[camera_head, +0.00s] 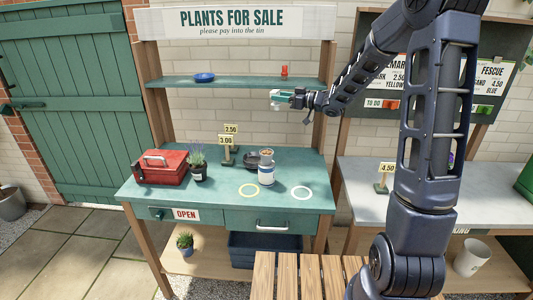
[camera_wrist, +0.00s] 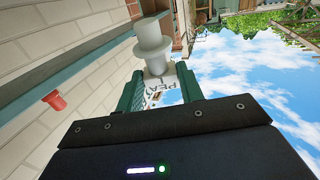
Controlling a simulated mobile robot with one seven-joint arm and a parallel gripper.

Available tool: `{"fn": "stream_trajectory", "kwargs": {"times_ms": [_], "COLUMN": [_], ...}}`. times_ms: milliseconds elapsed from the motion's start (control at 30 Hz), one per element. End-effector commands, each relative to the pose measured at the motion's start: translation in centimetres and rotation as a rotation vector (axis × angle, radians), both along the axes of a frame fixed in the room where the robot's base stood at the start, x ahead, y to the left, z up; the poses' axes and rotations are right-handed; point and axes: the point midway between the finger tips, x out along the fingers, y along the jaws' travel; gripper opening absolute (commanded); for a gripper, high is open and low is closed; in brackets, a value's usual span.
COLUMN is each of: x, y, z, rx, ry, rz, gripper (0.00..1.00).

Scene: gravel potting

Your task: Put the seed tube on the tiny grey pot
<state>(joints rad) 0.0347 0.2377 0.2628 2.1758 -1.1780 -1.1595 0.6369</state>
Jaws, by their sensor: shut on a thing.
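My gripper (camera_head: 291,98) is raised in front of the brick wall, just below the upper shelf and well above the green table. It is shut on a pale thing, probably the seed tube (camera_wrist: 155,50), which has a stepped grey-white top and a white label with dark letters between the green fingers. In the head view the held thing is small and partly covered by the fingers. I cannot pick out a tiny grey pot with certainty. A small dark grey dish or pot (camera_head: 252,161) sits on the table, partly behind a white-and-blue container (camera_head: 266,173).
The upper shelf (camera_head: 240,82) holds a blue saucer (camera_head: 204,77) and a small red pot (camera_head: 284,71). On the table (camera_head: 225,207) are a red toolbox (camera_head: 160,167), a lavender pot (camera_head: 199,171) and price signs (camera_head: 226,150).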

Motion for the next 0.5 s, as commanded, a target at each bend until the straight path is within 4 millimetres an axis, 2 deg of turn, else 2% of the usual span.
{"fn": "stream_trajectory", "kwargs": {"times_ms": [100, 233, 367, 500], "x": [-3.3, -6.1, -7.6, -8.1], "y": [1.5, 2.3, 2.7, 2.8], "z": [2.4, 4.0, 4.8, 3.8], "rx": [0.062, 0.108, 0.132, 0.140], "ry": [-0.019, -0.025, -0.023, -0.019], "rz": [0.137, 0.253, 0.318, 0.338], "gripper": [0.11, 0.11, 0.11, 0.11]}}
